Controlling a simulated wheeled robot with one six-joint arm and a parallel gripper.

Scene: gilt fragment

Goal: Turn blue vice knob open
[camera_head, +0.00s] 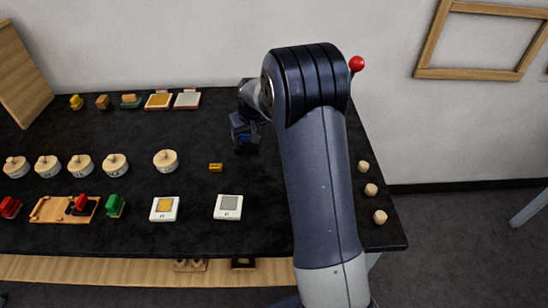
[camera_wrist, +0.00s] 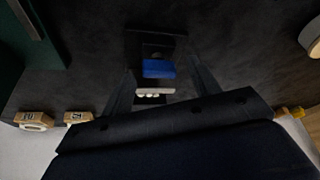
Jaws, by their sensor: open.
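In the wrist view a blue block-like part (camera_wrist: 158,69), which looks like the vice knob, sits on a dark fixture (camera_wrist: 155,42). A small pale piece with rounded bumps (camera_wrist: 155,92) shows just below it. My gripper (camera_wrist: 161,66) is open, with one dark finger on each side of the blue part. I cannot tell whether either finger touches it. In the head view my gripper (camera_head: 245,145) is over the back middle of the black table, and a little blue (camera_head: 244,138) shows there. The rest of the vice is hard to make out against the dark gripper and table.
The black table (camera_head: 130,140) holds several round wooden pots (camera_head: 116,165) and small square plates (camera_head: 228,207) to the left. A small yellow piece (camera_head: 216,167) lies near my gripper. Several wooden blocks (camera_head: 371,189) are at right; a red ball (camera_head: 357,63) shows beside my arm.

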